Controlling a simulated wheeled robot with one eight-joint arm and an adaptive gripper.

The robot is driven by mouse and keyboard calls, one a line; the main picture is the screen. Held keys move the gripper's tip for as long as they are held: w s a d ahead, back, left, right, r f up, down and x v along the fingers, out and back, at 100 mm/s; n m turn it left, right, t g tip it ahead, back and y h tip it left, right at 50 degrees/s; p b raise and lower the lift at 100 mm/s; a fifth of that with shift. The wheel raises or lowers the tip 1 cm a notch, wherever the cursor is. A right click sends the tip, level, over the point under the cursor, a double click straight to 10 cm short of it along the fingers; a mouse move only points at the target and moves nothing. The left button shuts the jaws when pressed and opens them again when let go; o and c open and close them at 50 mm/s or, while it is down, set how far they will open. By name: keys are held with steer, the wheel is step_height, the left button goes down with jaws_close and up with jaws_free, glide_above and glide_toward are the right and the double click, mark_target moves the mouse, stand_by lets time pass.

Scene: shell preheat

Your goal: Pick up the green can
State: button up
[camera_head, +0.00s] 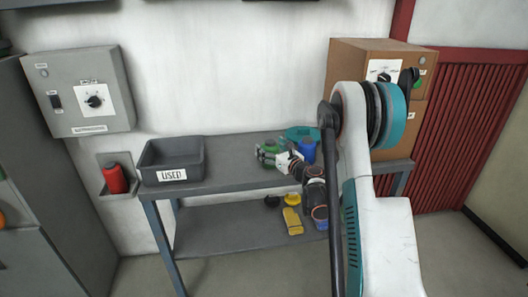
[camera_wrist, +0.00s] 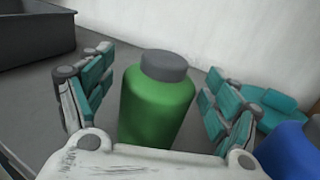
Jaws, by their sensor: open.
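The green can (camera_wrist: 157,108) has a grey cap and stands upright on the grey table. In the wrist view it sits between the two teal-padded fingers of my gripper (camera_wrist: 155,95), with a gap on each side. My gripper is open around it and does not grip it. In the head view my gripper (camera_head: 273,153) is low over the tabletop, and the green can (camera_head: 270,146) shows only in small part behind the fingers.
A blue can (camera_head: 307,149) stands right of my gripper, with a teal item (camera_head: 298,131) behind it. A grey bin marked USED (camera_head: 190,155) is on the table's left. A red can (camera_head: 115,179) sits in a wall niche. Yellow items (camera_head: 292,221) lie on the lower shelf.

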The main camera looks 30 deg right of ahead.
steer(key=shift+w, duration=0.35)
steer(key=shift+s+r, duration=0.1)
steer(key=c, duration=1.4)
steer(key=shift+c, duration=0.2)
